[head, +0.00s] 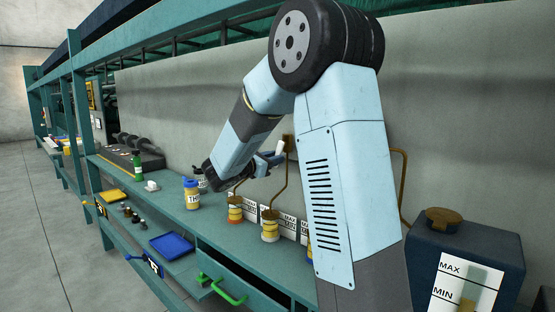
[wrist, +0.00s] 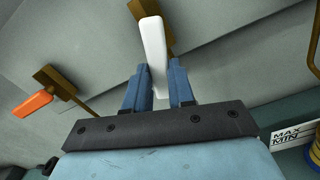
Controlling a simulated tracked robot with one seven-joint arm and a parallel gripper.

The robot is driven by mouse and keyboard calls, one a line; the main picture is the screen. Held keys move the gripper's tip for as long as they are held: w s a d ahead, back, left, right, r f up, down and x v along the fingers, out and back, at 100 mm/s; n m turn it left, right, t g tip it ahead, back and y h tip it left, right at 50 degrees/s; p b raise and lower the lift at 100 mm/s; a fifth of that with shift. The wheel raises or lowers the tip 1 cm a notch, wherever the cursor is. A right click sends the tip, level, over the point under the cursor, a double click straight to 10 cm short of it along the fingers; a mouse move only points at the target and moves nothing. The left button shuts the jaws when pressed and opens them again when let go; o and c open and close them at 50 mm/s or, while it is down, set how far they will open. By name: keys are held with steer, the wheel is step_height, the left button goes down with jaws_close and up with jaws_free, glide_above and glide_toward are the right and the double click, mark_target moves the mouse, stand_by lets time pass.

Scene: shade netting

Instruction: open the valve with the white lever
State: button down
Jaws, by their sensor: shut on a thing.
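The white lever (wrist: 152,45) is a long pale handle in the wrist view. It runs from the brown valve body (wrist: 166,36) down between the fingers of my gripper (wrist: 158,80), which is shut on it. In the head view, a small white end of the lever (head: 281,147) shows by my gripper (head: 268,161), in front of the grey wall. The valve there is partly hidden by my arm. An orange lever (wrist: 32,105) on another brown valve (wrist: 57,80) is to the left in the wrist view, apart from my gripper.
Brown pipes run down to yellow-and-orange containers (head: 270,229) on the green bench, by MAX/MIN labels. A yellow-capped jar (head: 192,195) stands left of them. A dark tank (head: 463,250) is at right. An open drawer with a green handle (head: 229,291) juts out in front.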

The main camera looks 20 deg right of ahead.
steer(key=c, duration=1.2)
jaws_free()
steer(key=shift+w+a, duration=0.2)
steer(key=shift+c, duration=0.2)
steer(key=shift+o, duration=1.4)
steer(key=shift+s+d, duration=0.1)
steer(key=v, duration=1.3)
steer(key=shift+s+a, duration=0.2)
steer(key=shift+a, duration=0.2)
steer(key=shift+f, duration=0.1)
